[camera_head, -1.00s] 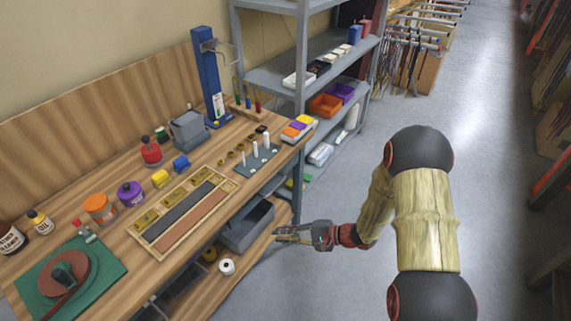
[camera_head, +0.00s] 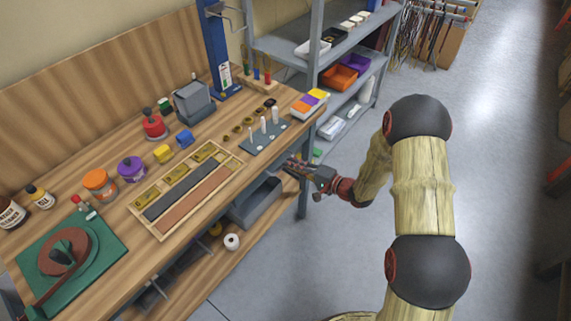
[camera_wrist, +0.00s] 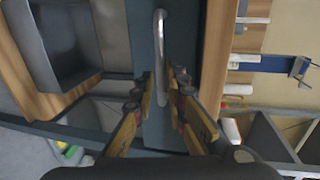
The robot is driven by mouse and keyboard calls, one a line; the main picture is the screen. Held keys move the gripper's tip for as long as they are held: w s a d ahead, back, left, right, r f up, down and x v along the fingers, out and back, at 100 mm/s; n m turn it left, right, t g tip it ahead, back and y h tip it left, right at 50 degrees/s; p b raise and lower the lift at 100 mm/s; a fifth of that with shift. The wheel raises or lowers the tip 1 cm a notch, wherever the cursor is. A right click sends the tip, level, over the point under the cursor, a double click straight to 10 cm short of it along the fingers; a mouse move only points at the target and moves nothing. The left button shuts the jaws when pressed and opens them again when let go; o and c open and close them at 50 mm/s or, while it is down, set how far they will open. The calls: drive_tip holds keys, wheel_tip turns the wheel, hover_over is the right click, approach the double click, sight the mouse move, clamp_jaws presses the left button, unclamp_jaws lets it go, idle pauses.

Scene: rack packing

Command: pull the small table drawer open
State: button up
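The drawer front (camera_wrist: 140,30) is a blue-grey panel in the wrist view. A curved silver handle (camera_wrist: 160,25) runs lengthwise on it. My gripper (camera_wrist: 163,80) is open, with its two fingers apart on either side of the lower end of the handle. I cannot tell whether either finger touches it. In the head view my gripper (camera_head: 291,163) is at the right front edge of the wooden workbench (camera_head: 120,285), just below its top. The drawer front is not clearly visible there. The drawer shows no clear opening.
A grey bin (camera_head: 268,192) stands on the lower shelf, close to my gripper. A peg plate (camera_head: 264,141) and a colourful box (camera_head: 311,103) sit on the bench top above. A grey rack (camera_head: 313,45) stands behind. The floor to the right is clear.

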drive_tip(key=shift+b+x, duration=0.3)
drive_tip(key=shift+x, duration=1.5)
drive_tip(key=shift+s, duration=0.1)
drive_tip(key=shift+c, duration=0.3)
clamp_jaws()
drive_tip(key=shift+d, duration=0.1)
drive_tip(key=f+b+v, duration=0.1)
drive_tip(key=f+v, duration=0.1)
drive_tip(key=v, duration=1.1)
drive_tip(key=d+f+b+v, duration=0.1)
drive_tip(key=f+b+v, duration=0.1)
drive_tip(key=v, duration=1.1)
drive_tip(key=shift+s+f, duration=0.4)
drive_tip(key=shift+f, duration=0.35)
